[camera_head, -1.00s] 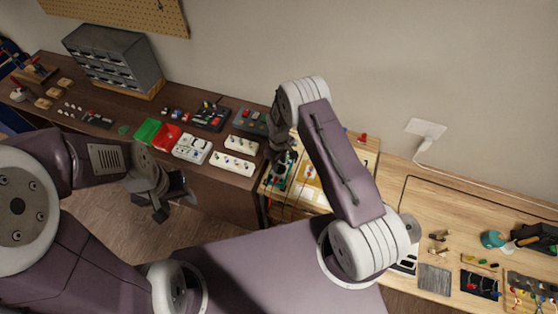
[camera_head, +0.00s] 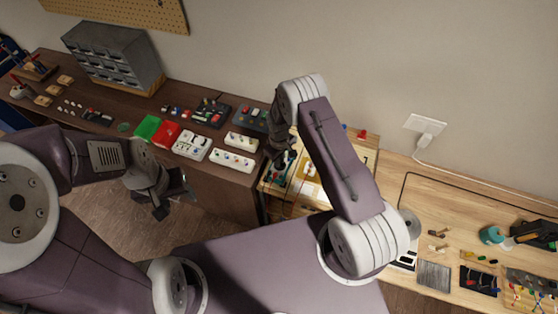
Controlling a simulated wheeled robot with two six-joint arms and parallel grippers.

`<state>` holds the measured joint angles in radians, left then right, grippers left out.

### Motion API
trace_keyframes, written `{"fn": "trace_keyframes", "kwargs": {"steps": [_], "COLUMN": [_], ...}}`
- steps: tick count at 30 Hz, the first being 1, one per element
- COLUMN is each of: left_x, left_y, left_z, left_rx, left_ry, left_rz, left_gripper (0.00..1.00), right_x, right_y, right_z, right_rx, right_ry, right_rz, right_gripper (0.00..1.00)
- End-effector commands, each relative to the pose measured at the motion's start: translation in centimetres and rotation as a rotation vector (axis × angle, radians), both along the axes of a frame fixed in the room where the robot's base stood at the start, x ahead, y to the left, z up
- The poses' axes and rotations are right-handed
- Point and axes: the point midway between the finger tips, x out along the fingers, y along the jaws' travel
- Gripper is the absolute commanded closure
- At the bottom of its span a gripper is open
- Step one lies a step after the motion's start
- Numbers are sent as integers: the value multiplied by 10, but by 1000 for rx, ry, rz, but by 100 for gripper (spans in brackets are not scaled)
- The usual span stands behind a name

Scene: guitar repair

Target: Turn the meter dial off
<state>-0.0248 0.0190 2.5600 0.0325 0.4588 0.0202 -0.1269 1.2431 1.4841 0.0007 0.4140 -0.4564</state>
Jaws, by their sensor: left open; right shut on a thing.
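My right gripper (camera_head: 281,158) reaches down at the left end of the light wooden bench, over a dark and teal item (camera_head: 277,180) that may be the meter. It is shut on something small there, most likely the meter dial. The dial itself is hidden by the fingers and too small to make out, so its setting does not show. My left gripper (camera_head: 175,200) is open and empty. It hangs over the floor in front of the dark bench, well apart from the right gripper.
The dark bench holds a grey drawer cabinet (camera_head: 113,55), a green tray (camera_head: 147,127), a red tray (camera_head: 166,133) and white boxes of small parts (camera_head: 191,146). The light bench (camera_head: 415,206) carries tools at its right end. A wall outlet (camera_head: 425,124) is behind it.

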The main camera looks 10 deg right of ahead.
Motion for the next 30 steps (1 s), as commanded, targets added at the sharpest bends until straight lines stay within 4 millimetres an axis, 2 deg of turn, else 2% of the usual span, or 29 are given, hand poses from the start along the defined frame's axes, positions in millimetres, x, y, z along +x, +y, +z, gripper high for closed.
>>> {"fn": "trace_keyframes", "kwargs": {"steps": [14, 30], "left_x": [0, 0], "left_y": [0, 0], "left_z": [-15, -50], "left_rx": [0, 0], "left_ry": [0, 0], "left_rz": [0, 0], "left_gripper": [45, 45], "right_x": [1, 1], "right_y": [-1, -3], "right_z": [-2, -3], "right_rx": [0, 0], "right_ry": [-2, -2], "right_rz": [-139, -634], "right_gripper": [100, 100]}}
